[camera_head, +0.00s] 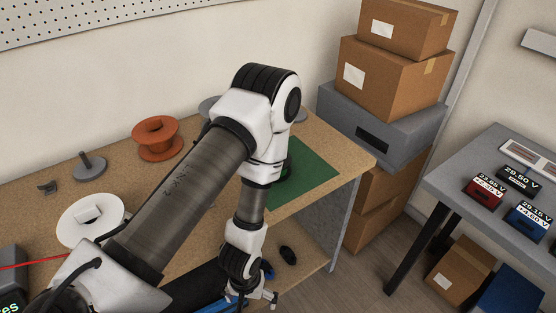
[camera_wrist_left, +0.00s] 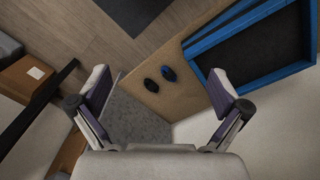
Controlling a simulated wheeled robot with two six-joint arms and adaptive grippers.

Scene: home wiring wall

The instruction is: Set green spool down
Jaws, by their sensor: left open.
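I see no green spool in either view; my left arm covers part of the bench. A green mat (camera_head: 312,178) lies at the right end of the wooden bench, partly behind my arm. An orange spool (camera_head: 157,140) and a white spool (camera_head: 78,232) sit on the bench to the left of my arm. My left gripper (camera_head: 256,293) is low in front of the bench. In the left wrist view the same gripper (camera_wrist_left: 160,78) has its two fingers wide apart, with nothing between them. My right gripper is in neither view.
A grey post on a base (camera_head: 91,165) stands behind the white spool. Below the bench top, a shelf holds small dark oval objects (camera_head: 288,255) and a blue-rimmed tray (camera_wrist_left: 213,75). Stacked cartons (camera_head: 393,80) and a grey table (camera_head: 452,185) stand at right.

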